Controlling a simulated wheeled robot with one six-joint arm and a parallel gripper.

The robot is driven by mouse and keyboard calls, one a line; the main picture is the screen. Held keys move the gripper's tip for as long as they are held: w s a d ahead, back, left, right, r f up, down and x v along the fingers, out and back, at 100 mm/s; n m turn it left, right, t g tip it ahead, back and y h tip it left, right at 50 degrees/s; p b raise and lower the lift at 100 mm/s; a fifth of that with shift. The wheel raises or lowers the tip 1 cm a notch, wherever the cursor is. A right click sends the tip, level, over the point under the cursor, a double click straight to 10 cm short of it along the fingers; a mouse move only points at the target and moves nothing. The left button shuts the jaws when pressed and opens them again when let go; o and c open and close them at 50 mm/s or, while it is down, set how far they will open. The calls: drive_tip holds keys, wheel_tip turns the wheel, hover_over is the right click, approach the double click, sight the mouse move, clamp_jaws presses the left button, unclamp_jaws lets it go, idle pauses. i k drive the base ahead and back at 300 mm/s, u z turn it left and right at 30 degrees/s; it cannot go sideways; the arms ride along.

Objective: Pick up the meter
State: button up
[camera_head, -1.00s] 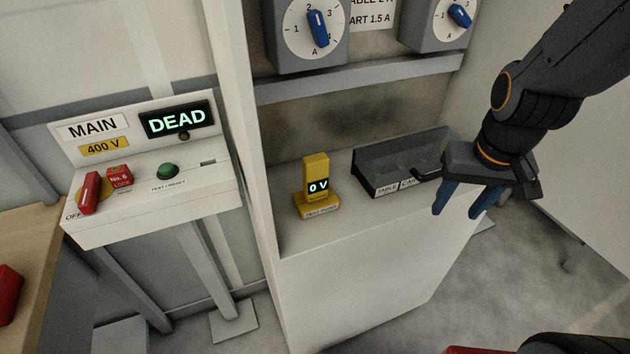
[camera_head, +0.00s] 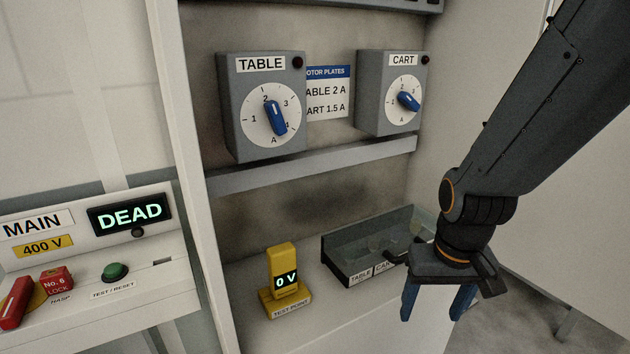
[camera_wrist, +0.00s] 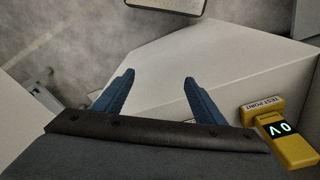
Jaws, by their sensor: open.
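The meter (camera_head: 283,268) is a yellow upright block with a small screen reading 0 V. It stands on a yellow base labelled TEST POINT (camera_head: 290,308) on the cabinet shelf. In the wrist view the meter (camera_wrist: 289,148) shows at the lower right, beside the fingers and apart from them. My gripper (camera_head: 434,302) has blue fingers pointing down, to the right of the meter and in front of the grey tray. In the wrist view my gripper (camera_wrist: 158,82) is open, with nothing between its fingers.
A grey tray (camera_head: 345,258) labelled TABLE and CART sits right of the meter. TABLE (camera_head: 236,130) and CART (camera_head: 369,105) dial boxes hang above a ledge (camera_head: 320,165). The MAIN panel (camera_head: 70,262) reads DEAD, with a red No. 6 lock (camera_head: 57,280). The shelf front is clear.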

sight(281, 259)
drive_tip(key=u, duration=2.4)
drive_tip(key=k, duration=1.4)
drive_tip(key=z, duration=0.8)
drive_tip(key=i, duration=1)
drive_tip(key=u, duration=0.05)
